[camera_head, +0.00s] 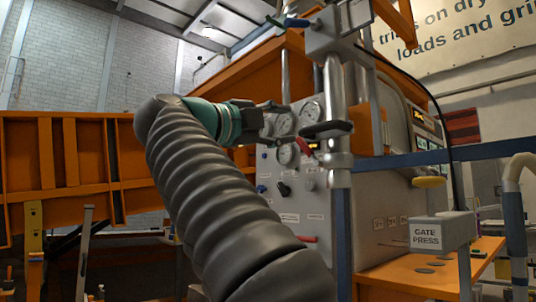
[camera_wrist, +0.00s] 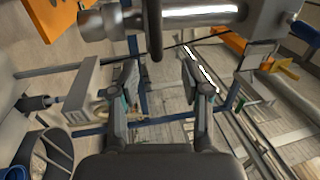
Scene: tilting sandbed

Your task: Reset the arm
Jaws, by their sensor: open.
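My arm, sheathed in a grey ribbed sleeve, rises through the middle of the head view and bends at the top toward the right. My gripper (camera_head: 276,121) points right, in front of a grey panel with round gauges (camera_head: 284,124). In the wrist view my gripper (camera_wrist: 160,75) has its two dark fingers well apart, with nothing seen between them but the background. In the head view the fingertips lie close to the gauges in the picture; I cannot tell whether they touch anything.
A metal cylinder (camera_head: 335,100) on a blue post stands just right of my gripper; a cylinder also crosses the top of the wrist view (camera_wrist: 180,18). A blue rail (camera_head: 400,158) runs right. A "GATE PRESS" box (camera_head: 427,234) is lower right. Orange bed walls (camera_head: 75,165) fill the left.

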